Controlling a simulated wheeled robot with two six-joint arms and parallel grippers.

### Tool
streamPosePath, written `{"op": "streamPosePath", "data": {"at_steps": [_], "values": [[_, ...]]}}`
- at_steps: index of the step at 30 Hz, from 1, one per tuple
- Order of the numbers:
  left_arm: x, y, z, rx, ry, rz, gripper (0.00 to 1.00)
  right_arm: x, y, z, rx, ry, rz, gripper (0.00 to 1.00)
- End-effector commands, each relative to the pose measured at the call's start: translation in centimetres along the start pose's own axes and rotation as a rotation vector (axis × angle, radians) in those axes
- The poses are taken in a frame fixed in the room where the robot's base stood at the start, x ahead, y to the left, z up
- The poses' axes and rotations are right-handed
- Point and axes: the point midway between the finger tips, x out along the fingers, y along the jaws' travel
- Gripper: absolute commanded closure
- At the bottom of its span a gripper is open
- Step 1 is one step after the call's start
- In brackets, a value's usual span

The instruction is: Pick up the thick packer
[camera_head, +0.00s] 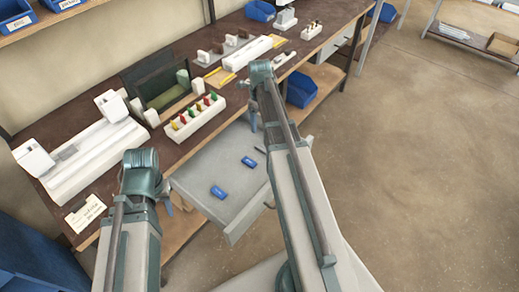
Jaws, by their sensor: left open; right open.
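Two small blue blocks lie in the open grey drawer (195,185): a nearer one (218,192) and a farther one (249,162). A thin dark piece (260,150) lies beyond them, partly behind my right arm. I cannot tell from their size here which piece is the thick packer. My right gripper (254,124) points down over the drawer's far part, open and apart from the blocks. My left gripper (167,206) is mostly hidden behind its own arm, left of the drawer, and is open. I see nothing held in either gripper.
A blue bin (300,89) sits below the bench. The floor at right is clear.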

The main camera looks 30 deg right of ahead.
Motion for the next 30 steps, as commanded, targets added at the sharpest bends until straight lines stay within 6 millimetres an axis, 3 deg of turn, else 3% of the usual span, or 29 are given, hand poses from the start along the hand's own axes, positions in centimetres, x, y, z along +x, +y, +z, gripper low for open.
{"op": "streamPosePath", "data": {"at_steps": [18, 30], "values": [[8.1, 0.8, -0.5, 0.000, 0.000, 0.000, 0.55, 8.1, 0.0, 0.0, -0.003, 0.000, 0.000, 0.30], [9.0, 0.9, -0.5, 0.000, 0.000, 0.000, 0.55, 9.0, -0.1, -0.1, -0.003, 0.000, 0.000, 0.30]]}}
